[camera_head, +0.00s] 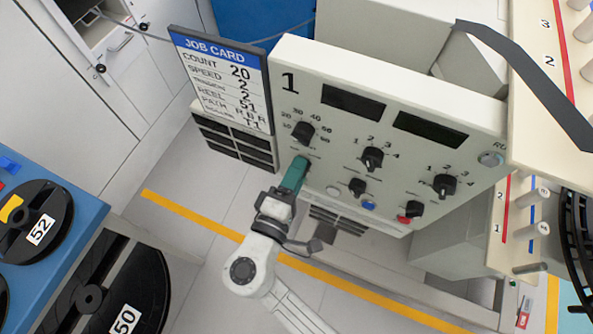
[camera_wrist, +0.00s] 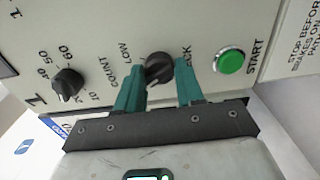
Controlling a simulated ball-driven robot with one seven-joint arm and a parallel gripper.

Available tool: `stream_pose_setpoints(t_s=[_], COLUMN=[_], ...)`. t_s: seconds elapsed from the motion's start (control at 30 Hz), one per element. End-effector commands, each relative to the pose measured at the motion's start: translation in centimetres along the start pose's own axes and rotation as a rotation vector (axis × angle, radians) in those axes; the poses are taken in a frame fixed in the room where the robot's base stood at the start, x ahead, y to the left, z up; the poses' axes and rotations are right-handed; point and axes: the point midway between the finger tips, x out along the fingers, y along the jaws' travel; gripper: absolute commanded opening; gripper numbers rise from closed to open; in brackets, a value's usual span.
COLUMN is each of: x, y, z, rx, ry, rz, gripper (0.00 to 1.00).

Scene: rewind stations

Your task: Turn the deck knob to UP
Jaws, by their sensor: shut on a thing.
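In the wrist view the black deck knob (camera_wrist: 159,67) sits on the cream panel. Part of a label, "CK", shows to its right and "LOW" to its upper left. My gripper (camera_wrist: 159,84) has its two teal fingers on either side of the knob and is shut on it. The UP mark is not visible, and I cannot tell clearly where the knob points. In the head view my gripper (camera_head: 299,166) reaches the panel's lower left, below the COUNT dial, and hides the deck knob.
The COUNT dial (camera_wrist: 68,83) and the green START button (camera_wrist: 230,62) flank the knob closely. Other knobs (camera_head: 372,158) and buttons sit further right on the panel (camera_head: 300,62). A job card (camera_head: 222,80) stands at its left. Reels (camera_head: 40,222) lie on a blue bench at left.

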Motion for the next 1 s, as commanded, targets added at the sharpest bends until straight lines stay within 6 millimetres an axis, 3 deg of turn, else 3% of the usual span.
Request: stream_pose_setpoints(t_s=[0.2, 0.23, 0.47, 0.77, 1.0], x=[-0.1, -0.1, 0.0, -0.3, -3.8], y=[-0.1, -0.1, -0.1, -0.1, -0.2], z=[-0.1, -0.1, 0.0, -0.1, -0.1], rx=[-0.003, -0.003, -0.001, 0.0, 0.001], ry=[0.004, 0.004, 0.002, 0.002, 0.006], rz=[-0.001, -0.001, -0.001, -0.001, -0.001], gripper=[0.07, 0.39, 0.61, 0.61, 0.61])
